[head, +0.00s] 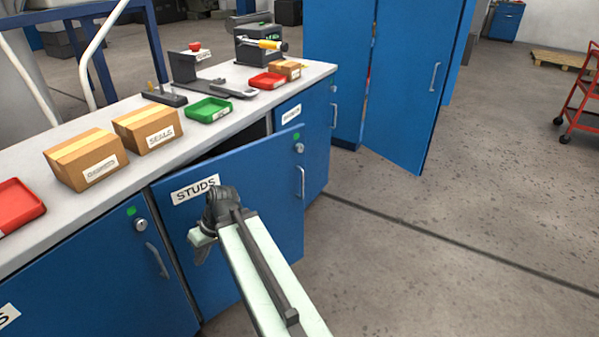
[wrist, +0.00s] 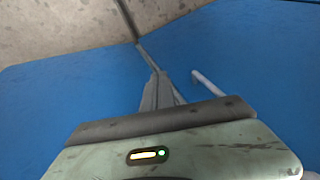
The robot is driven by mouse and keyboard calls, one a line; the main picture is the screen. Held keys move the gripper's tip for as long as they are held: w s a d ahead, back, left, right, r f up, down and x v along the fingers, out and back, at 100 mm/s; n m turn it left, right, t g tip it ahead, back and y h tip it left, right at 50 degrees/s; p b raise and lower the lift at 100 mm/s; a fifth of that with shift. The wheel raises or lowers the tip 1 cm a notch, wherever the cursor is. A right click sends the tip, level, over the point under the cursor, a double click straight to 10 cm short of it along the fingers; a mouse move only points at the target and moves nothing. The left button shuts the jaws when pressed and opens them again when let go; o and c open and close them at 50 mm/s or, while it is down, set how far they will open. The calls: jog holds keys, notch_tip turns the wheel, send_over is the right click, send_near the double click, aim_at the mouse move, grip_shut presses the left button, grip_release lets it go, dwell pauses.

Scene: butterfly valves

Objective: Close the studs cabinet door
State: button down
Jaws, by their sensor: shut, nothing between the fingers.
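The studs cabinet door (head: 255,210) is blue, with a white STUDS label (head: 195,190) at its upper left and a grey handle (head: 300,183) near its right edge. It stands ajar: its right side is swung out, and a dark gap shows between its top edge and the counter. My gripper (head: 201,248) is in front of the door's left part, partly hidden by my arm. In the wrist view my gripper (wrist: 156,80) is shut and empty, close to blue panels. A pale handle (wrist: 208,84) lies to its right. I cannot tell whether the fingers touch the door.
The counter (head: 225,130) above holds cardboard boxes (head: 148,127), a green tray (head: 209,109) and red trays. A neighbouring blue door with a handle (head: 157,260) is at left. A tall blue cabinet (head: 400,85) stands behind. The floor (head: 440,255) at right is clear.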

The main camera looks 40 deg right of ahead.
jog(key=w+d+t+y+b, duration=0.15)
jog(key=d+t+b, duration=0.3)
jog(key=d, duration=0.95)
jog(key=m+t+h+b, duration=0.2)
jog(key=t+h+b, duration=0.4)
jog(key=t, duration=0.5)
send_near(295, 162)
jog(key=shift+h, duration=0.35)
jog(key=w, duration=0.7)
jog(key=shift+w+r+p, duration=0.25)
jog(key=shift+w+p, duration=0.05)
jog(key=shift+p, duration=0.05)
